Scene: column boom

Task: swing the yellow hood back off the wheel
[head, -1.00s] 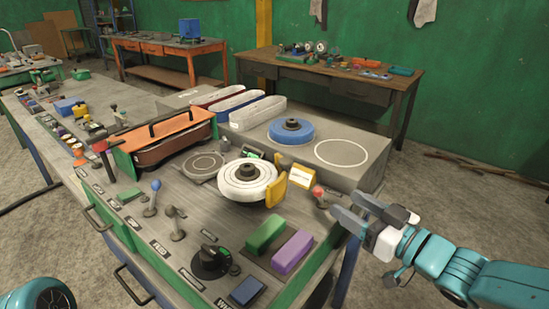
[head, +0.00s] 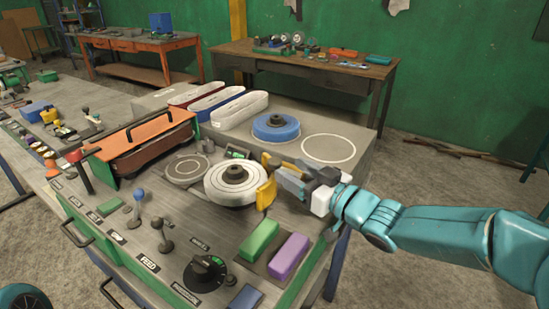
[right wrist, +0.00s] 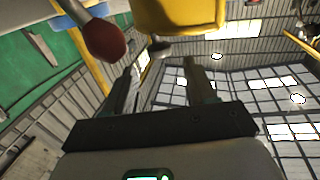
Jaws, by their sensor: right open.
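The white wheel (head: 232,188) with a dark hub lies flat on the grey bench top in the head view. The yellow hood (head: 265,194) stands upright at the wheel's right edge, and it shows close at the top of the right wrist view (right wrist: 180,14). My right gripper (head: 279,175) is just right of the hood, fingers pointing towards it. In the right wrist view its two fingers (right wrist: 160,72) are apart with nothing between them. I cannot tell whether they touch the hood. A red ball knob (right wrist: 96,38) shows close to the left finger. My left gripper is not in view.
A blue disc (head: 275,128) and an empty white circle lie behind the wheel. Green (head: 259,241) and purple (head: 289,256) blocks lie in front of it. Levers and a black dial (head: 206,274) stand nearby. An orange-covered unit (head: 145,135) is at the left.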

